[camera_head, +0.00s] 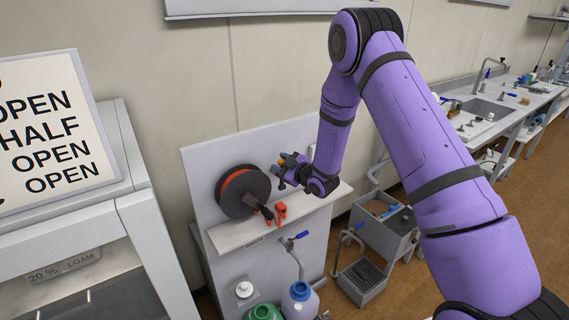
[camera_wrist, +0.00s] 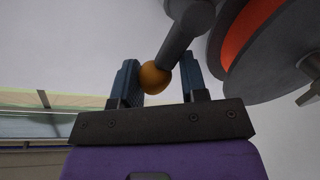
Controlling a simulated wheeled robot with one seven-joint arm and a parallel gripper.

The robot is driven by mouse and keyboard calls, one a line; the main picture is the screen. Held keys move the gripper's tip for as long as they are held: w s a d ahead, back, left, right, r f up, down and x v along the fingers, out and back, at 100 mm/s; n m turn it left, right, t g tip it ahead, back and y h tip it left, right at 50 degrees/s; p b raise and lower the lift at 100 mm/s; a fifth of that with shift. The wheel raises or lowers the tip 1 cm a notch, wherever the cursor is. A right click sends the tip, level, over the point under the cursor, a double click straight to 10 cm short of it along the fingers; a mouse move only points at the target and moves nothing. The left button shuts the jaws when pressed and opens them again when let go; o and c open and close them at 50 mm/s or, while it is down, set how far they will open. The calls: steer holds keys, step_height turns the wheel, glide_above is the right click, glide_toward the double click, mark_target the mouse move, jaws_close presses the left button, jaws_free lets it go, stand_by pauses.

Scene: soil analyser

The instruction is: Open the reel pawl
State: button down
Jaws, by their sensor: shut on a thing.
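The reel (camera_head: 230,203) is a dark disc with an orange-red band, mounted on a pale upright panel. In the wrist view the reel (camera_wrist: 275,85) fills the upper right. A dark grey lever (camera_wrist: 187,35) with an orange ball knob (camera_wrist: 154,77), which looks like the pawl handle, comes down beside the reel. My gripper (camera_head: 282,171) is just right of the reel. In the wrist view my gripper (camera_wrist: 160,78) has its blue fingers on either side of the knob and lever end, shut on the knob. The pawl's tip is hidden from me.
A narrow shelf (camera_head: 325,203) runs under the reel, with a red-orange fitting (camera_head: 281,213) on it. Below stand a green container (camera_head: 262,312) and a blue-capped one (camera_head: 300,302). A sign board (camera_head: 45,130) is at left. A grey sink unit (camera_head: 382,222) is at right.

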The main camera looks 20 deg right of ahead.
steer(key=shift+s+a+f+n+h, duration=0.15)
steer(key=shift+n+h, duration=0.25)
steer(key=shift+n, duration=0.7)
steer(key=c, duration=0.8)
jaws_free()
steer(key=shift+a, duration=0.15)
steer(key=v, duration=1)
steer(key=shift+s+d, duration=0.25)
steer(key=shift+s, duration=0.05)
